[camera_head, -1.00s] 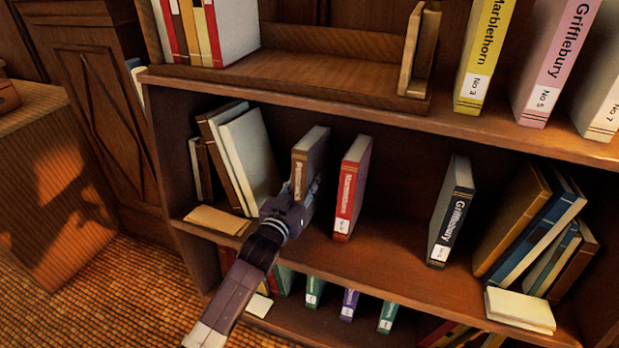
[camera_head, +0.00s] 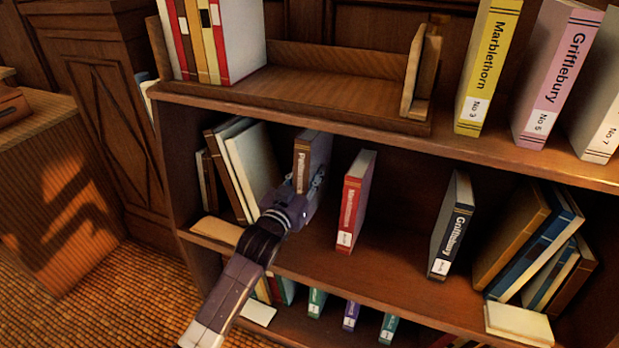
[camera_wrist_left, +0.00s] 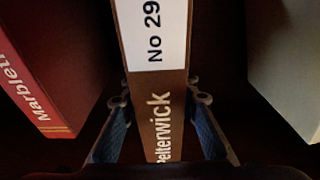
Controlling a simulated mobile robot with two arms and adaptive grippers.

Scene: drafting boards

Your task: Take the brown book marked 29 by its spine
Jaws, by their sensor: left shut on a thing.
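The brown book (camera_head: 313,158) is upright on the middle shelf of the bookcase, left of a red book (camera_head: 354,203). In the left wrist view its brown spine (camera_wrist_left: 160,100) shows a white label "No 29" and the name "Pelterwick". My left gripper (camera_head: 300,200) is shut on the spine. In the left wrist view one finger of the left gripper (camera_wrist_left: 160,125) lies on each side of the book. The lower end of the book is hidden behind the gripper in the head view. My right gripper is not in view.
Leaning pale books (camera_head: 248,165) stand left of the gripper. A dark Grifflebury book (camera_head: 452,230) stands farther right, with bare shelf between it and the red book. The upper shelf edge (camera_head: 300,118) passes close above the brown book. Small books (camera_head: 351,310) stand below.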

